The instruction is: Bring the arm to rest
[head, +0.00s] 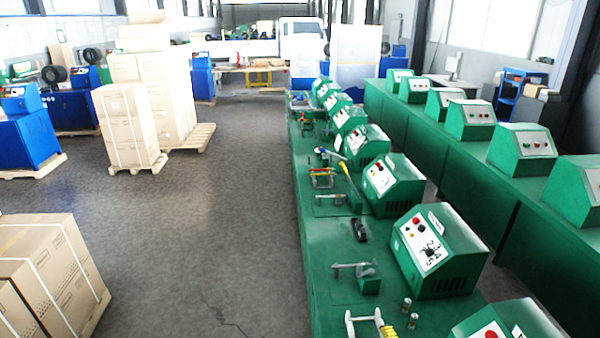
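My gripper and my arm do not show in the head view, so I cannot see their pose or whether anything is held. The long green bench (335,290) runs away from me at the centre right. Green crimper boxes (440,250) with sloped white control panels stand in a row along its right side. Small fixtures lie along its left side, among them a grey clamp-like piece (355,270) and a pale handled tool (370,322) with yellow parts, cut off by the bottom edge.
A second green bench (470,190) with more machines runs parallel on the right. The grey floor (200,235) at left is open. Cartons stand at lower left (45,275) and on a pallet (190,137). Blue machines (25,135) stand far left, a white truck (300,40) at the back.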

